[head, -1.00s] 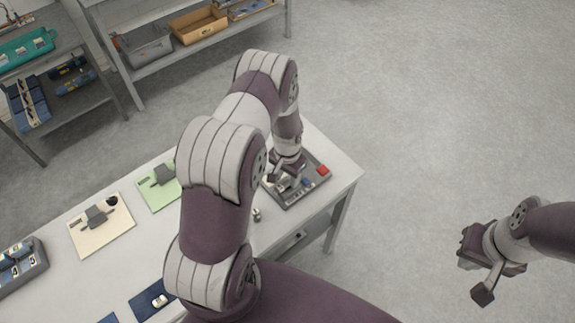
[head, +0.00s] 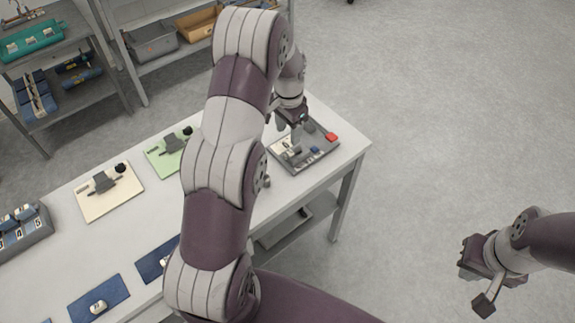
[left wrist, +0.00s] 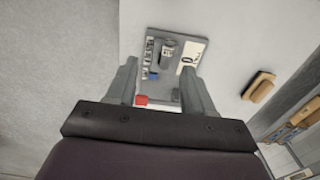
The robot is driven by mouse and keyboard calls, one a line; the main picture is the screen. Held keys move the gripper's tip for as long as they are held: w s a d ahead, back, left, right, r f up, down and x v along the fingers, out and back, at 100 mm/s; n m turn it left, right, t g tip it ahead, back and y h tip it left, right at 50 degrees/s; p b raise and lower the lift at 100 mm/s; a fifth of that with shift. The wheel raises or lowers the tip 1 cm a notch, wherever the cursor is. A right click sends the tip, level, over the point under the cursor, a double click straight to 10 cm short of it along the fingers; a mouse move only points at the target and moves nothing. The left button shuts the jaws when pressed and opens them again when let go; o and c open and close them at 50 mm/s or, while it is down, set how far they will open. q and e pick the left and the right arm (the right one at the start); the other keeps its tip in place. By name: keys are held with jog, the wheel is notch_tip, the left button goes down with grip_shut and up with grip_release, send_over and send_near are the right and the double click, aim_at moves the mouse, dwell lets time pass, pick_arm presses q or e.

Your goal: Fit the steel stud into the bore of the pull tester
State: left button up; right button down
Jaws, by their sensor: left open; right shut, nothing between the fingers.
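A grey tray-like device (head: 318,160) lies at the right end of the white table, with a red block and a small blue part on it; I take it for the pull tester. It also shows in the left wrist view (left wrist: 172,35), between my fingers. A bore cannot be made out. My left gripper (head: 297,122) is open and empty above the device; its fingers show in the left wrist view (left wrist: 160,82). My right gripper (head: 473,275) is shut and empty, over the floor.
A green mat (head: 158,165) and a cream mat (head: 98,212) with grey fixtures lie left of my arm. Blue mats (head: 82,307) lie in front, and a numbered grey box (head: 30,238) at left. Shelves (head: 112,62) stand behind. The floor at right is clear.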

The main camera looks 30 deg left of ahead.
pick_arm(q)
send_over(288, 152)
jog(key=w, duration=0.1)
notch_tip(288, 152, down, 7)
jog(key=shift+d+p, duration=0.15)
jog(key=shift+p, duration=0.3)
jog(key=shift+s+f, duration=0.15)
jog(key=shift+f, duration=0.05)
jog(key=shift+s+f+p, duration=0.8)
jog(key=shift+f+p, duration=0.1)
jog(key=shift+f, duration=0.2)
jog(key=shift+w+f, duration=0.2)
jog(key=shift+f, duration=0.35)
jog(key=shift+w+f, duration=0.15)
jog(key=shift+f, duration=0.4)
jog(key=shift+w+a+f, duration=0.15)
jog(key=shift+a+f, duration=0.05)
jog(key=shift+r, duration=0.2)
jog(key=c, duration=0.4)
jog(key=shift+s+d, duration=0.1)
jog(key=shift+s, duration=0.15)
grip_shut()
jog(key=shift+w, duration=0.1)
pick_arm(e)
jog(key=w+r, duration=0.2)
jog(key=shift+w+a+r, duration=0.25)
jog(key=shift+a+r, duration=0.05)
jog(key=shift+a, duration=0.05)
